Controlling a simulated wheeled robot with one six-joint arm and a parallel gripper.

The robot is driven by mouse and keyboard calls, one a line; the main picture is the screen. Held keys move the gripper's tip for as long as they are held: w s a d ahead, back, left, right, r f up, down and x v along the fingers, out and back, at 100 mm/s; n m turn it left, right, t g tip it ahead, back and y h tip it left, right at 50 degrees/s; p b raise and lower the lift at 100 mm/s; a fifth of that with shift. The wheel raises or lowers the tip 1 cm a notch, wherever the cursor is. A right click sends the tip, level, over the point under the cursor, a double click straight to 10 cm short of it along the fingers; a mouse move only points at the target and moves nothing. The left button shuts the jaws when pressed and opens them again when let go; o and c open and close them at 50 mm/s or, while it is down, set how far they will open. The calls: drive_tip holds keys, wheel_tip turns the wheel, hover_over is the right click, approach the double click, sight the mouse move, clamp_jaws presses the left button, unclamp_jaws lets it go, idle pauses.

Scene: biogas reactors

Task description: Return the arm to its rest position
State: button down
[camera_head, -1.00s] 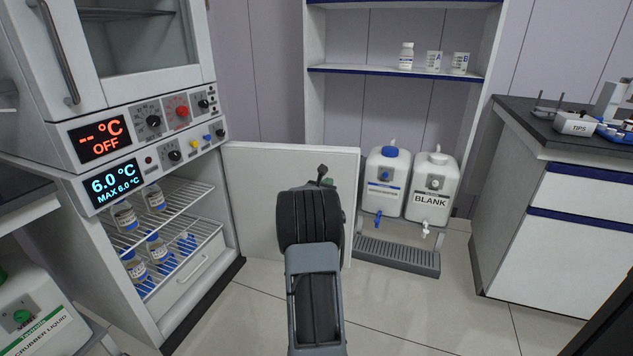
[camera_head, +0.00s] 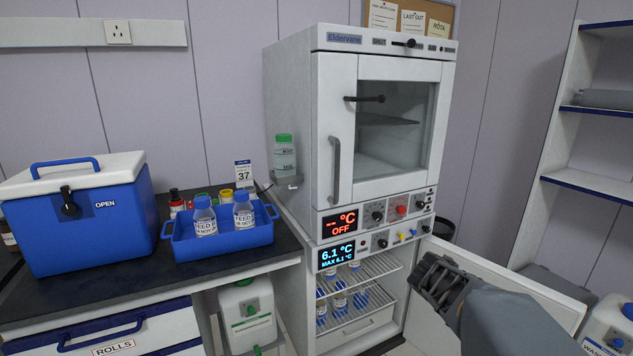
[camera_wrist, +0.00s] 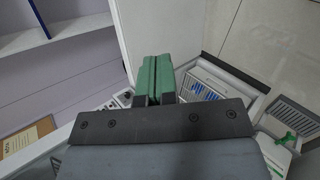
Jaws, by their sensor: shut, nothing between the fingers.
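My arm (camera_head: 510,310) reaches in from the lower right of the head view, in front of the open lower cabinet door (camera_head: 520,285). My gripper's tips cannot be made out there. In the wrist view my gripper (camera_wrist: 157,62) shows two green fingers pressed together with nothing between them. No object is carried. Beyond the fingers is the open lower cabinet, with blue-capped bottles (camera_wrist: 205,90) on its rack.
The tall white oven-and-fridge unit (camera_head: 290,120) stands at the centre, its lower door swung out to the right. A dark bench (camera_head: 80,300) at left bears a blue cool box (camera_head: 95,225) and a blue tray (camera_head: 230,240) with bottles. Shelving (camera_head: 590,187) stands at right.

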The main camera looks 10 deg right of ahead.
drive_tip(key=s+a+r+m+y+p, duration=0.2)
drive_tip(key=a+r+y+p, duration=0.1)
drive_tip(key=a, duration=0.5)
drive_tip(key=s+a+r+m+t+y+p, duration=0.1)
drive_tip(key=s+a+r+m+y+p, duration=0.1)
drive_tip(key=a+r+p, duration=0.3)
drive_tip(key=s+a+r+m+t+y+p, duration=0.1)
drive_tip(key=s+a+r+y+p, duration=0.3)
drive_tip(key=a, duration=0.7)
drive_tip(key=shift+r+m+y+p, duration=0.2)
drive_tip(key=shift+m+y+p, duration=0.1)
drive_tip(key=shift+m+p, duration=0.1)
